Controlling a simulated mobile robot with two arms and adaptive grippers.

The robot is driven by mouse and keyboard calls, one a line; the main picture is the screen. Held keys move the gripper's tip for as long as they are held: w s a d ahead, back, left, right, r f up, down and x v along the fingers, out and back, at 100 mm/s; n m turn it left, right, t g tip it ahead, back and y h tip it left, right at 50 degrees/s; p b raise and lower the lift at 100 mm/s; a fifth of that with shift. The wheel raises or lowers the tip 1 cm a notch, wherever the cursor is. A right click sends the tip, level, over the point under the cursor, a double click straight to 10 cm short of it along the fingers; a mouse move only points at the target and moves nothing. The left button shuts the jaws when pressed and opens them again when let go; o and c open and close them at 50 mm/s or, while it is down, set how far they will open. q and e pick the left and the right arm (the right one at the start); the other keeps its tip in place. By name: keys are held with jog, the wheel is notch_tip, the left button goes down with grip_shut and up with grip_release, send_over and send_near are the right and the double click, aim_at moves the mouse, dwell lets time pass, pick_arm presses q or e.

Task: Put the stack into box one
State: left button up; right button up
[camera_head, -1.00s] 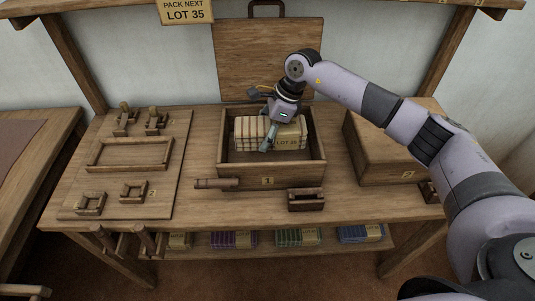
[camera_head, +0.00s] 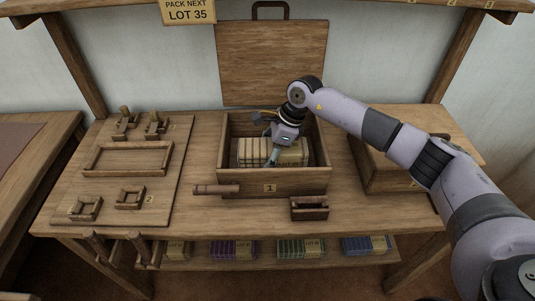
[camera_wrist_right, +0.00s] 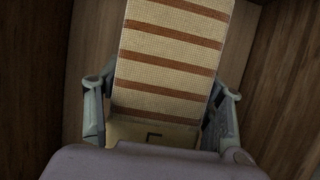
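The stack (camera_head: 262,151) is a row of cream cloth bundles with reddish stripes and a yellow lot label, partly covered by my gripper. It sits low inside box one (camera_head: 297,184), the open wooden box marked 1, below the rim. I cannot tell if it touches the floor. My right gripper (camera_head: 274,158) reaches into the box from above. In the right wrist view its fingers (camera_wrist_right: 160,118) lie on both sides of the striped stack (camera_wrist_right: 170,65), closed on it, with brown box walls around. My left gripper is not in view.
Box one's lid (camera_head: 271,62) stands upright behind it. A closed wooden box (camera_head: 385,165) is at right. A small wooden block (camera_head: 309,208) and a dark roller (camera_head: 215,190) lie in front. A board with wooden frames (camera_head: 128,159) is at left. Coloured stacks fill the lower shelf (camera_head: 300,250).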

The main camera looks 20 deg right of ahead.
jog(key=o, duration=0.3)
jog(key=shift+o, duration=0.2)
jog(key=shift+r, duration=0.25)
jog(key=p+v, duration=0.6)
jog(key=v, duration=0.4)
jog(key=shift+d+r, duration=0.2)
jog(key=shift+r, duration=0.15)
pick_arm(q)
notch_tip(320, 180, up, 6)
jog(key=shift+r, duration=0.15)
pick_arm(e)
jog(key=shift+s+d+r, duration=0.15)
jog(key=shift+d+r, duration=0.1)
jog(key=shift+r, duration=0.25)
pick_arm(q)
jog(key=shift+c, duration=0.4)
